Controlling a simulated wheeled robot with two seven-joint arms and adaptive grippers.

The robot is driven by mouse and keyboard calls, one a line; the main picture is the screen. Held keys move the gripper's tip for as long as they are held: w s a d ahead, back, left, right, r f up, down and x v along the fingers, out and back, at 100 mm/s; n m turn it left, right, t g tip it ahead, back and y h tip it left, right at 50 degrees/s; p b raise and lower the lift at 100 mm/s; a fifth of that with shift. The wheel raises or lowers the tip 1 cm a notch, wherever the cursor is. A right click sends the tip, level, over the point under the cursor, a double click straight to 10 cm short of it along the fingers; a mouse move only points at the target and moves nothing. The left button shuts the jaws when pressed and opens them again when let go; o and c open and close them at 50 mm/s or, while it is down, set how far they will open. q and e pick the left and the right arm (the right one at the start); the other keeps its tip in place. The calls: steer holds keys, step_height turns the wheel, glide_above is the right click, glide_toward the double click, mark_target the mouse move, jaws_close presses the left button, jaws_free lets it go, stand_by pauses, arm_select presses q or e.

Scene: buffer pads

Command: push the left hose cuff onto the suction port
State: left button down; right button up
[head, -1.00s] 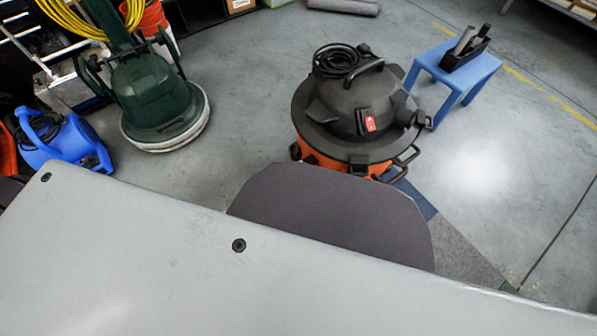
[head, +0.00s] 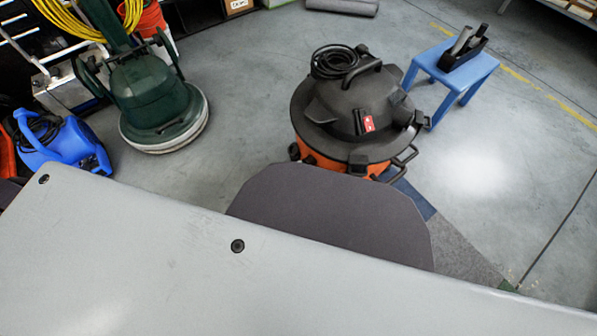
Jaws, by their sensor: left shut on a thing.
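An orange and black shop vacuum (head: 335,110) stands on the floor right of the middle in the head view. A small dark round fitting (head: 294,151) shows low on its left side; I cannot tell whether it is the suction port. A coiled black cord (head: 335,62) lies on the lid. I cannot make out any hose or hose cuff. Neither of my grippers can be made out. A large grey panel and a dark rounded plate, which seem to be my own body, cover the lower part of the view and hide the vacuum's front foot.
A green floor machine (head: 155,95) and a blue blower (head: 62,145) stand at the left. A small blue table (head: 455,65) behind the vacuum at the right bears a black holder (head: 465,50). The floor between the green machine and the vacuum is clear.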

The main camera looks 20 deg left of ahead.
arm_select(q)
steer(key=shift+w, duration=0.2)
stand_by(0.5)
steer(key=c, duration=0.9)
jaws_free()
steer(key=shift+d, duration=0.1)
steer(key=shift+s, duration=0.1)
steer(key=v, duration=1.2)
stand_by(0.3)
steer(key=shift+f, duration=0.1)
